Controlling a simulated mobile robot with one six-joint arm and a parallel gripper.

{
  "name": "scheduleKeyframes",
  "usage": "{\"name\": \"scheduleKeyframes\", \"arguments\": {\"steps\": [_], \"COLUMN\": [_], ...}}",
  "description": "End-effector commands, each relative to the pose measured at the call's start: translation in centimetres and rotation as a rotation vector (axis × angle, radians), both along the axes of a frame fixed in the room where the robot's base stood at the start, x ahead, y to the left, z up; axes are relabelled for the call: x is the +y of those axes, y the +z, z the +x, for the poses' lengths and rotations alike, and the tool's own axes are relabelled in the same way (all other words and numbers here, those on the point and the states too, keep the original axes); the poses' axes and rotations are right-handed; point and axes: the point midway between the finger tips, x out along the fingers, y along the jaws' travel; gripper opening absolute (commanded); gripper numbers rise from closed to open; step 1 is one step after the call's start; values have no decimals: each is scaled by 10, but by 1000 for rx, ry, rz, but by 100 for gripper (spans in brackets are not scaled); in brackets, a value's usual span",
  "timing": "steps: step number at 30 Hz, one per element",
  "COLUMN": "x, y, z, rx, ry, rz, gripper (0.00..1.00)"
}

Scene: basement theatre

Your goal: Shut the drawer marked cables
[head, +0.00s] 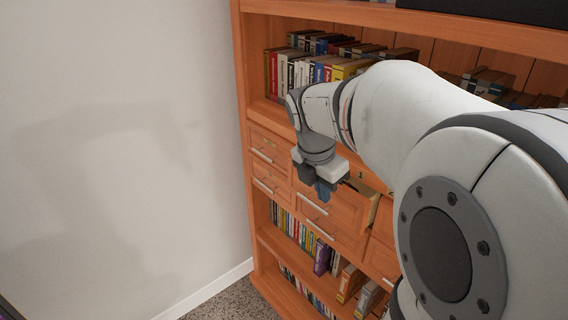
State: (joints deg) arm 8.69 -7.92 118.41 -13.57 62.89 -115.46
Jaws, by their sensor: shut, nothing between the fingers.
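A wooden drawer (345,210) in the orange-brown bookcase stands pulled out, with its pale inner side (374,210) showing at the right. It has a silver bar handle (313,204) on its front. My gripper (315,190) points down at the upper left of this drawer and covers part of it. Its fingers are shut and hold nothing. Whether they touch the drawer I cannot tell. No readable cables label shows, so I cannot tell from the picture which drawer is marked cables.
Shut drawers (268,152) lie left of the open one, and another drawer front (330,235) lies below it. Books (315,70) fill shelves above and below. My arm hides the bookcase's right part. A bare wall (120,150) stands at left.

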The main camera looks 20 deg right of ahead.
Motion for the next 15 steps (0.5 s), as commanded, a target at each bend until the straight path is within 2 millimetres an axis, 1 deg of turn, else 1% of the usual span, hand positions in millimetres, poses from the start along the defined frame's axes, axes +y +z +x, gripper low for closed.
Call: {"name": "scheduleKeyframes", "arguments": {"steps": [1,6,11,12,13,15], "x": [-2,-10,-18,-21,-27,-37], "y": [-11,-47,-79,-84,-80,-79], "z": [0,3,7,8,11,15], "rx": [4,6,3,3,0,-1], "ry": [-2,-2,-4,-5,-6,-6], "rz": [0,1,2,1,1,1], "gripper": [0,0,0,0,0,0]}}
